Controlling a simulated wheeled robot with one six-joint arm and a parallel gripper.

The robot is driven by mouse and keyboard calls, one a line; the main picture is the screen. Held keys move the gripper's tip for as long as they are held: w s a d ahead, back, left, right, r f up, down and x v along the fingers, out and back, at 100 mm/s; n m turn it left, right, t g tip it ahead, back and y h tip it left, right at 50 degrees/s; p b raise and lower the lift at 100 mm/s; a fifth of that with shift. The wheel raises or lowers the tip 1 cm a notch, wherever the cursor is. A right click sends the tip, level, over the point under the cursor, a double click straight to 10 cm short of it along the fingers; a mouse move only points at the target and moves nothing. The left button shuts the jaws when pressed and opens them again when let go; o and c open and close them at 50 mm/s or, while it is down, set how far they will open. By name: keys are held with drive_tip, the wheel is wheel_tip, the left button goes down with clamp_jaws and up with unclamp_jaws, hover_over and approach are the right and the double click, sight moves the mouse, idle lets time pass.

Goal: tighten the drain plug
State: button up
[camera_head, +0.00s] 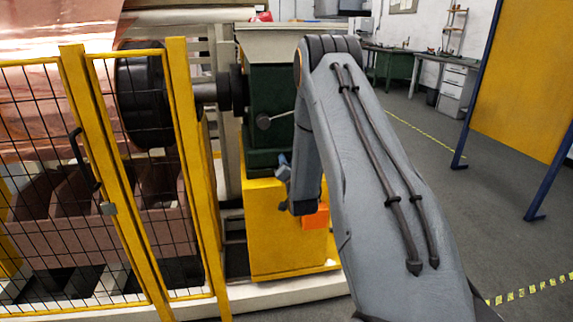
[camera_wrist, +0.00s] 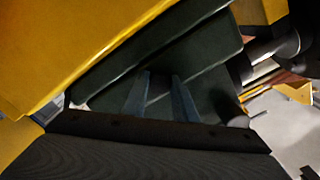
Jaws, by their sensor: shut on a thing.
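The dark green gearbox housing (camera_head: 268,95) stands on a yellow base (camera_head: 262,245) in the head view. My gripper (camera_head: 284,165) is at the lower part of this housing, just above the yellow base, partly hidden by my arm. In the wrist view, the two blue-grey fingers of my gripper (camera_wrist: 160,82) point at the dark green housing (camera_wrist: 205,70). They are a little apart and shut on a small dark thing at the housing, which I take for the drain plug. Its shape is lost in shadow, and I cannot tell how far in it sits.
A yellow mesh fence (camera_head: 180,170) stands left of the gearbox, before a large copper roll (camera_head: 50,35). A round dark knob with a thin rod (camera_head: 264,121) is on the housing face. A yellow panel on blue legs (camera_head: 515,90) stands right. The grey floor between is clear.

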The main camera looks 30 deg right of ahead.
drive_tip(key=m, duration=0.5)
drive_tip(key=shift+a+m, duration=0.1)
drive_tip(key=shift+m, duration=0.2)
drive_tip(key=m, duration=0.5)
drive_tip(key=shift+r, duration=0.1)
drive_tip(key=m, duration=0.5)
drive_tip(key=shift+r+m, duration=0.1)
drive_tip(key=shift+m, duration=0.3)
drive_tip(key=m, duration=0.5)
drive_tip(key=shift+r, duration=0.1)
drive_tip(key=o, duration=1.1)
drive_tip(key=shift+v, duration=3.9)
